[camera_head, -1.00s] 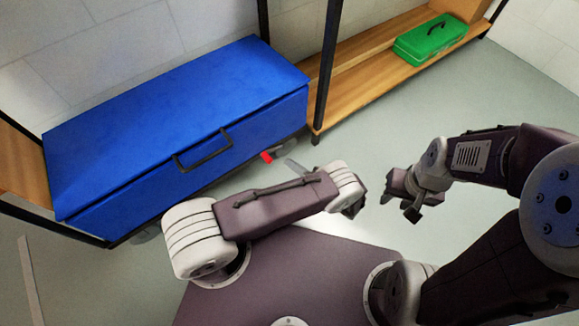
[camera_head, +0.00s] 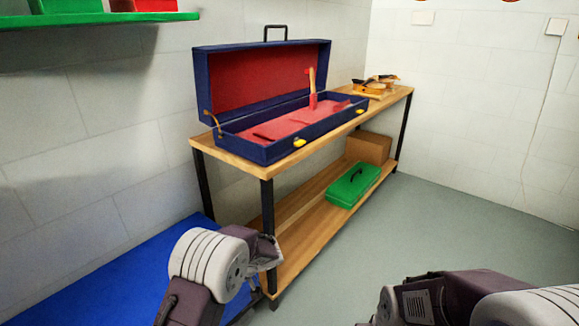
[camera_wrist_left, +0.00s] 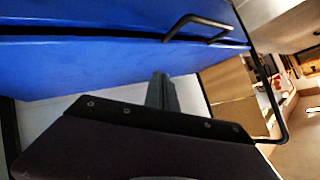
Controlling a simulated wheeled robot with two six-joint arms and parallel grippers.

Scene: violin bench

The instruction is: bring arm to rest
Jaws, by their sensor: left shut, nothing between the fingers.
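My left arm comes in at the lower left of the head view, bent beside the blue chest (camera_head: 100,275). Its gripper is hidden or out of frame there. In the left wrist view the left gripper (camera_wrist_left: 160,92) shows as narrow grey fingers, shut and empty, in front of and below the blue chest (camera_wrist_left: 110,55) with its black handle. I cannot tell how large the gap to the chest is. My right arm shows only as links at the lower right of the head view; its gripper is out of view.
A wooden bench (camera_head: 239,163) holds an open blue violin case (camera_head: 262,150) with red lining. Its lower shelf holds a green toolbox (camera_head: 353,186) and a cardboard box (camera_head: 369,148). A green shelf (camera_head: 100,18) hangs upper left. The floor (camera_head: 450,225) at right is clear.

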